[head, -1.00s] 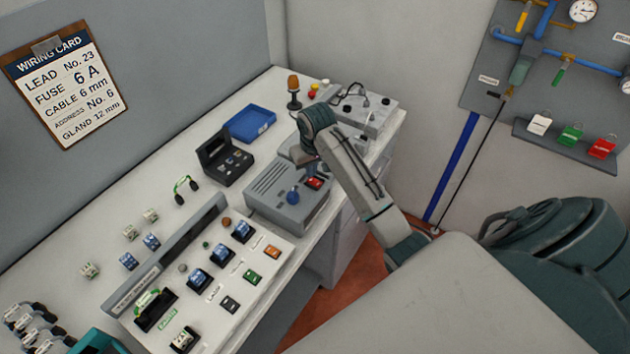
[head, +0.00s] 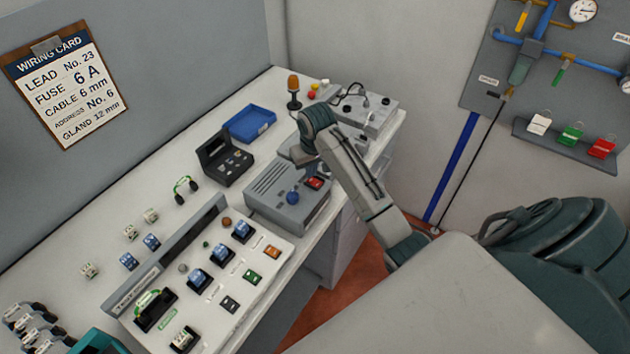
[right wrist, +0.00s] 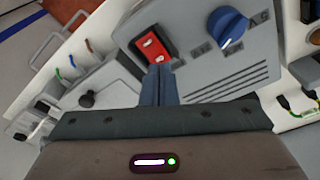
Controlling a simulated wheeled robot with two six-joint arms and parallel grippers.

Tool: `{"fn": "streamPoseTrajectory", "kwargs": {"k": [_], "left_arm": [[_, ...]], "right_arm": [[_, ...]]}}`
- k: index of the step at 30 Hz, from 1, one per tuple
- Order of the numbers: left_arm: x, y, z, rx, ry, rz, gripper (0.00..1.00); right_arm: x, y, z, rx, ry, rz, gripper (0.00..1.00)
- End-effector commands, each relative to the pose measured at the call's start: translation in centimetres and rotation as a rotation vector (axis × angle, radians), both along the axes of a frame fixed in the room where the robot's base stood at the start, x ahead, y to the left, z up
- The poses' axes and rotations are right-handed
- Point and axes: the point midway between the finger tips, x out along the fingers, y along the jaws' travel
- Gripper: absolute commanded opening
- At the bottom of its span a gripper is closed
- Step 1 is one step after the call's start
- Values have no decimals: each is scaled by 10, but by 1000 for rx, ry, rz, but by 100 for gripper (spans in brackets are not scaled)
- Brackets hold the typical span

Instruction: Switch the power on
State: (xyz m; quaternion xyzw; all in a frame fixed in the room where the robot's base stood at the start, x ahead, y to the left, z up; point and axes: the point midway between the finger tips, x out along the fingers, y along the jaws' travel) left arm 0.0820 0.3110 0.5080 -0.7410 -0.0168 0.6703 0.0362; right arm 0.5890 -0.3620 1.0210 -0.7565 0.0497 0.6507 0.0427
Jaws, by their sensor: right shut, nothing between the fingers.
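The grey power unit (head: 272,190) stands on the bench, with a red rocker switch (head: 313,183) and a blue knob (head: 293,197) on its front panel. In the right wrist view the red switch (right wrist: 152,44) sits in a black frame, left of the blue knob (right wrist: 228,26). I cannot tell for certain which way the rocker is set. My right gripper (right wrist: 158,70) is shut and empty. Its fingertips appear just below the switch's lower edge in that view; the head view shows the gripper above the unit. My left gripper is not in view.
A panel with breakers and sockets (head: 215,290) lies nearer on the bench. A black case (head: 228,165), a blue tray (head: 250,122) and an amber beacon lamp (head: 293,90) stand behind. A grey box with cables (head: 370,105) is at the far bench end.

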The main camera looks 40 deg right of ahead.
Motion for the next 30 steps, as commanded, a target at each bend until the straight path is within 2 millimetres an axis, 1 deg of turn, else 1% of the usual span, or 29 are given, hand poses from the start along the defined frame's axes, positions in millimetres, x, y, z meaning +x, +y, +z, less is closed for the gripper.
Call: {"fn": "streamPoseTrajectory", "kwargs": {"k": [14, 30], "left_arm": [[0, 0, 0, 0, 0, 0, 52], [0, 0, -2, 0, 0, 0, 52]], "right_arm": [[0, 0, 0, 0, 0, 0, 0], [0, 0, -8, 0, 1, 0, 0]]}}
